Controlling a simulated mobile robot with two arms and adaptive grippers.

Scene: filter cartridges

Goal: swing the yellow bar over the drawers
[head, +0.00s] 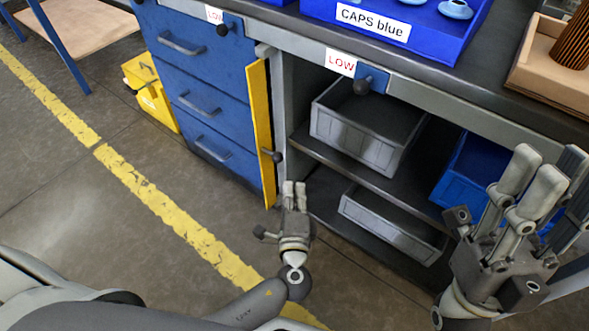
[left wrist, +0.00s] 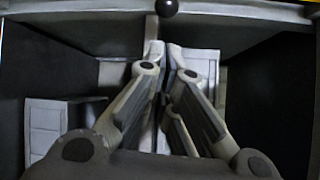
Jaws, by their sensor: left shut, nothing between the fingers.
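The yellow bar (head: 261,132) is a tall narrow panel at the right edge of the blue drawers (head: 201,88). It stands beside the drawer fronts, leaving them uncovered. A dark knob (head: 272,156) sticks out from its lower part. My left gripper (head: 294,188) is shut and empty, low in front of the open shelves, just right of the bar's lower end and apart from it. In the left wrist view its closed fingertips (left wrist: 161,52) point into the shelf opening. My right gripper (head: 548,175) is at the right, its fingers apart, with nothing seen between them.
Grey bins (head: 362,135) and a blue bin (head: 470,172) sit on the shelves (head: 330,155). Black knobs (head: 361,87) stick out below the worktop. A blue CAPS tray (head: 395,45) is on top. A yellow container (head: 148,90) stands left of the drawers. The floor in front is clear.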

